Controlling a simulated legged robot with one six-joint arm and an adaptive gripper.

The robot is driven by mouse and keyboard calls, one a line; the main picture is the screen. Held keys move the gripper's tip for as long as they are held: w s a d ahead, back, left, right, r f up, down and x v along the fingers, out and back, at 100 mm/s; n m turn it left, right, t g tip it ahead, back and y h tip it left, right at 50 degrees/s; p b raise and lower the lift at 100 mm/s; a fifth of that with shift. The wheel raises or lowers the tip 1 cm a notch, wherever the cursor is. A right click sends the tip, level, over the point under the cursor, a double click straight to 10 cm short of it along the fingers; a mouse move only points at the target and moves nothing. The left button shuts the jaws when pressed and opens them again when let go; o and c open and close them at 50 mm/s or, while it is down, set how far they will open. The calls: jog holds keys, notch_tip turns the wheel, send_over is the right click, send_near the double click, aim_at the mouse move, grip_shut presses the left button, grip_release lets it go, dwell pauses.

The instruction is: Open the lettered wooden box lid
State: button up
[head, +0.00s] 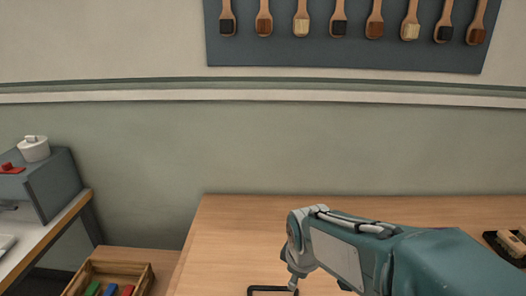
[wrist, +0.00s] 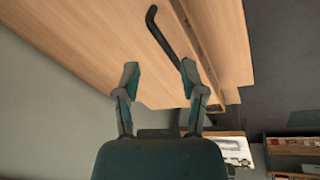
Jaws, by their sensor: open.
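A broad wooden surface (head: 235,225) fills the lower middle of the head view, with a black bar handle (head: 272,289) at the bottom edge. In the wrist view the wooden surface (wrist: 90,50) shows tilted, with the bent black handle (wrist: 168,38) along a seam near its edge. No lettering shows, so I cannot tell whether this wood is the box lid. My gripper (wrist: 160,75) is open and empty. Its fingertips straddle the line of the handle, whose near end lies close to the right finger; I see no clear contact. In the head view my forearm hides the surface's right part.
An open wooden tray (head: 140,274) with coloured blocks stands low at the left, near a side bench (head: 55,235) with a grey machine (head: 45,180). Brushes (head: 510,245) lie at the right edge. A brush board (head: 350,55) hangs on the wall.

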jog(key=s+d+r+m+t, duration=0.1)
jog(key=s+d+r+m, duration=0.3)
jog(key=s+m, duration=0.2)
jog(key=s+d+r+m+t, duration=0.1)
jog(key=s+d+r+m, duration=0.2)
jog(key=s, duration=0.5)
jog(key=r+m, duration=0.1)
jog(key=m, duration=0.1)
jog(key=shift+s+d+m+t, duration=0.3)
jog(key=shift+d+m, duration=0.1)
jog(key=shift+w, duration=0.1)
